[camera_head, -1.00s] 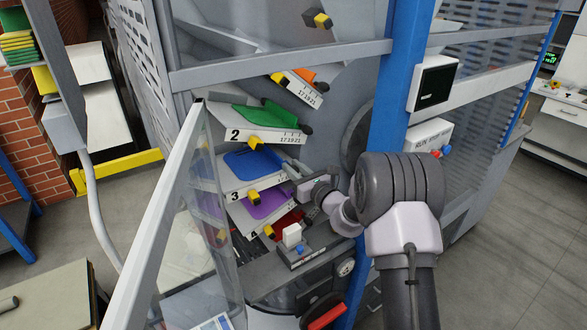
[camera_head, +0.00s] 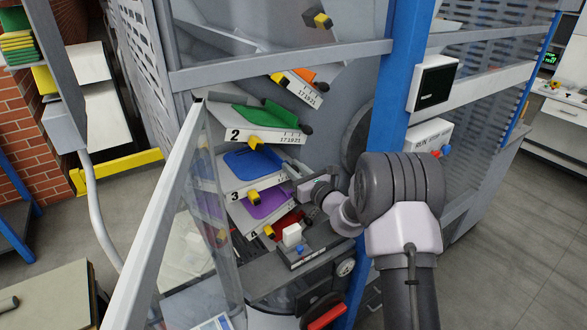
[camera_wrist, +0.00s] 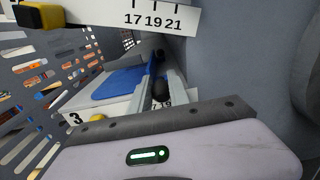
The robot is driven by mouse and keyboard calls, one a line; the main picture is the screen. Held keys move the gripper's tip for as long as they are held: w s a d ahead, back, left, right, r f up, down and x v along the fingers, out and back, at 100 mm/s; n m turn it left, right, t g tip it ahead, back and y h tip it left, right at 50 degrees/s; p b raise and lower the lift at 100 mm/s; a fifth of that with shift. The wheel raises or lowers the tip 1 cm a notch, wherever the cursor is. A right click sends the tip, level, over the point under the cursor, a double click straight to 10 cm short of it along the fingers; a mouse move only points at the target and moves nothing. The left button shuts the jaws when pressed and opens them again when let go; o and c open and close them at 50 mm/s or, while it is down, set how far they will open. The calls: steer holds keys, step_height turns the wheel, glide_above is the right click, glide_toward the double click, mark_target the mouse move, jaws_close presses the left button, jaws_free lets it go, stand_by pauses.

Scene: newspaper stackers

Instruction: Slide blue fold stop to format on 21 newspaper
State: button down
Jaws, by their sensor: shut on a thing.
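The blue fold stop (camera_head: 252,163) lies on the white shelf marked 3 (camera_head: 240,186), below the green one, in the head view. It shows in the wrist view as a blue plate (camera_wrist: 118,84) with a dark knob (camera_wrist: 160,88) at its right end. My gripper (camera_head: 302,188) reaches in at the right end of shelf 3. In the wrist view my gripper (camera_wrist: 160,92) is shut on the knob, with a finger on each side. The shelf 3 scale is mostly hidden behind the gripper; a 19 shows in part, and the 21 is not readable.
Shelf 2 with a green stop (camera_head: 268,115) is just above, its scale reading 17 19 21. A purple stop (camera_head: 262,203) is below. An open clear door (camera_head: 190,200) stands at left and a blue post (camera_head: 398,90) at right, close to my arm.

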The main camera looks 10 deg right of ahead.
steer(key=shift+w+d, duration=0.2)
steer(key=shift+d, duration=0.35)
steer(key=shift+w+d, duration=0.2)
steer(key=shift+d, duration=0.35)
steer(key=c, duration=1.6)
jaws_free()
steer(key=shift+r, duration=0.1)
steer(key=o, duration=0.4)
steer(key=shift+d, duration=0.2)
steer(key=shift+c, duration=0.2)
steer(key=shift+a, duration=0.15)
steer(key=v, duration=1.7)
steer(key=shift+s, duration=0.2)
